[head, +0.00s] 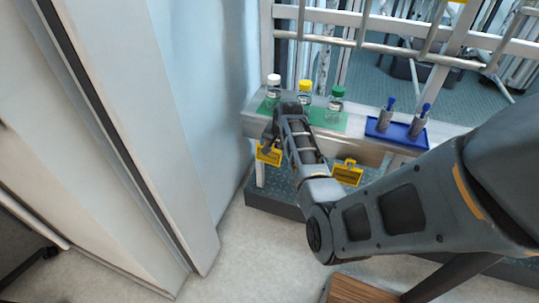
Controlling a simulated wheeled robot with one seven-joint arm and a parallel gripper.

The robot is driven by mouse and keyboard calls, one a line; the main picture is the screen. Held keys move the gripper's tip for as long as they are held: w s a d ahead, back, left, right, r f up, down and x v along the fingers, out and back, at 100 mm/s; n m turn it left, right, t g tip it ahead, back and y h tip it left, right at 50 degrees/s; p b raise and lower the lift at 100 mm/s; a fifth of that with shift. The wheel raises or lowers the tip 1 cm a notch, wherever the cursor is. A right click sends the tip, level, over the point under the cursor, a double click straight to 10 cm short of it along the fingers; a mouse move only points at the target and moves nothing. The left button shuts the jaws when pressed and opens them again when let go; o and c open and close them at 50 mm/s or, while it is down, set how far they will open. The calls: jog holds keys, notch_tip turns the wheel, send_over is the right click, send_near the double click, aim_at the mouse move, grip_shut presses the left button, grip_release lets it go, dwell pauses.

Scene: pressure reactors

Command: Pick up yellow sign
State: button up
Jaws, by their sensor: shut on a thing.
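A yellow sign (269,155) with dark lettering is at the front edge of the metal shelf, at the left end. My gripper (267,143) is shut on the top of this sign, which hangs below it. The wrist and the small picture size hide the exact finger contact. A second yellow sign (347,173) is on the shelf's front further right, apart from my gripper and behind my forearm's right side.
On the shelf (367,154) stand bottles with a white cap (273,86), a yellow cap (305,89) and a green cap (336,98) on a green mat. A blue tray (378,131) holds two grey vessels. A wall closes in at left; railings stand behind.

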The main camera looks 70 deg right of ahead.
jog(key=shift+r, duration=0.1)
jog(key=shift+r+p, duration=0.3)
jog(key=shift+r, duration=0.3)
jog(key=a, duration=0.4)
jog(key=a+p, duration=0.1)
jog(key=a, duration=0.1)
jog(key=shift+s, duration=0.3)
jog(key=shift+c, duration=0.2)
jog(key=s+a, duration=0.3)
jog(key=s, duration=0.1)
jog(key=s+a+f+p, duration=0.1)
jog(key=s+a, duration=0.2)
jog(key=s, duration=0.1)
jog(key=s+a+f, duration=0.1)
jog(key=s+a, duration=0.3)
jog(key=shift+f+p, duration=0.25)
jog(key=shift+p, duration=0.05)
